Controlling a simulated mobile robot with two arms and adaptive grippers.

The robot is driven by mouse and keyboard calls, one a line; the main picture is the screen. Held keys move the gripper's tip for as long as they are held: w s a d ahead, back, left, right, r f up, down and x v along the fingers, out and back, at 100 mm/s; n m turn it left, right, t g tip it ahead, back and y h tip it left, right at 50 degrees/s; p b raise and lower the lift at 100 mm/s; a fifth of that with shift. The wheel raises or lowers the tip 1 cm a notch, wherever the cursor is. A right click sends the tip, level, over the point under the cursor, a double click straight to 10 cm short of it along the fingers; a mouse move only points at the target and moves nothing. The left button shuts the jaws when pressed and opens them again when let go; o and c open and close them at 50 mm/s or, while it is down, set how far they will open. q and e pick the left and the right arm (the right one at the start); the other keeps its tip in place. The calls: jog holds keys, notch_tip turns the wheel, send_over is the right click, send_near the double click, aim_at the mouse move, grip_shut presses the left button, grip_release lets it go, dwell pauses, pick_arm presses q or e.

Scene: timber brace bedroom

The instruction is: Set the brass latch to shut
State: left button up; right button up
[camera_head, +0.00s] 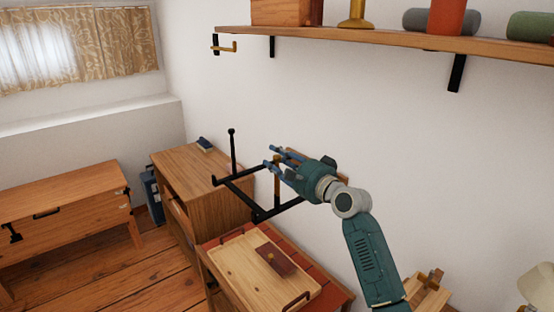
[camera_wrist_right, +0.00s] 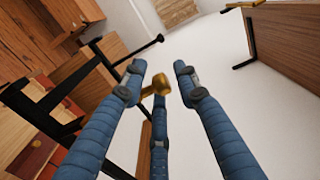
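The brass latch shows in the wrist view as a rounded brass knob (camera_wrist_right: 160,86) on a short bar, between the spread fingers of my right gripper (camera_wrist_right: 158,82). In the head view, a thin brass upright (camera_head: 277,186) shows just below the fingertips of my right gripper (camera_head: 272,163), in front of the white wall; much of what is behind the hand is hidden. The blue fingers are open around the knob, and I cannot tell whether any finger touches it. My left gripper is not in view.
A black metal frame (camera_head: 233,190) stands close below and left of the hand. A wooden tray (camera_head: 228,262) with a dark red block (camera_head: 275,260) lies below. A shelf (camera_head: 390,40) runs above, with a brass hook (camera_head: 225,48) near its left end. The wall between is bare.

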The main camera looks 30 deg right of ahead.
grip_shut()
jog(key=shift+a, duration=0.15)
jog(key=s+a+f+n, duration=0.1)
jog(key=a+f+n, duration=1)
jog(key=n, duration=0.7)
jog(key=shift+a+f, duration=0.35)
jog(key=shift+f, duration=0.3)
